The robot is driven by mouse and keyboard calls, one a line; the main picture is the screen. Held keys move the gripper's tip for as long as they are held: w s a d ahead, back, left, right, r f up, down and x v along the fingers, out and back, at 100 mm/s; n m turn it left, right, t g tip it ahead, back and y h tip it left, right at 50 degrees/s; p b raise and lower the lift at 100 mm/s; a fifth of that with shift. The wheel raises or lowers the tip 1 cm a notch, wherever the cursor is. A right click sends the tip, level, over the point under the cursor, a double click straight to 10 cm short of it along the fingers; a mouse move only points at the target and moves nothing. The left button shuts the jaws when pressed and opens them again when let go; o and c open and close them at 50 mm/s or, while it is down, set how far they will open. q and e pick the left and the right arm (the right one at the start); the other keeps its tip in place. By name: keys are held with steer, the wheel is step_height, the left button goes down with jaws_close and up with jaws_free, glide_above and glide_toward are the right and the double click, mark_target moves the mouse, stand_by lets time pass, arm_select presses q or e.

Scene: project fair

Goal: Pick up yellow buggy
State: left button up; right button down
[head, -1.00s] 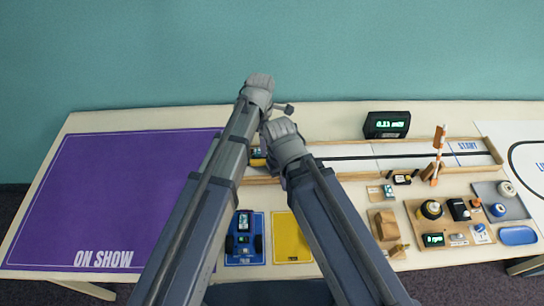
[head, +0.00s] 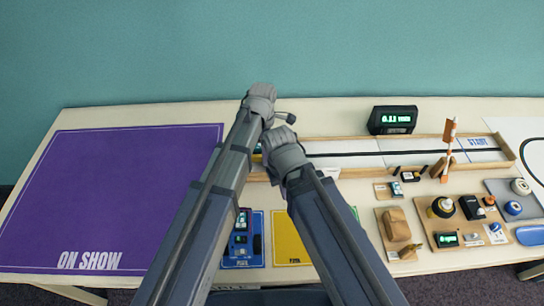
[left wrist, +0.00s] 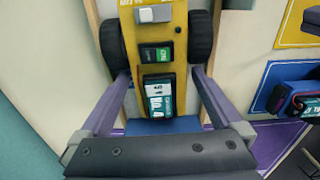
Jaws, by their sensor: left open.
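The yellow buggy (left wrist: 160,68) fills the middle of the left wrist view. It has black wheels, a green-lit module and a labelled battery-like block on top. My left gripper (left wrist: 162,78) is open, with one finger on each side of the buggy's body, near the wheels; I cannot tell whether they touch it. In the head view my left gripper (head: 262,100) is over the left end of the track, and my arms hide most of the buggy. My right gripper (head: 284,152) is just in front of it, its fingers hidden.
The wooden-edged track (head: 350,153) runs right. A blue buggy (head: 240,240) stands on a blue mat beside a yellow mat (head: 288,245). A black display (head: 392,119), an orange-white post (head: 448,145) and parts trays are on the right. The purple area (head: 110,195) is bare.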

arm_select(q)
steer(key=shift+c, duration=0.2)
steer(key=c, duration=1.1)
steer(key=shift+r, duration=0.1)
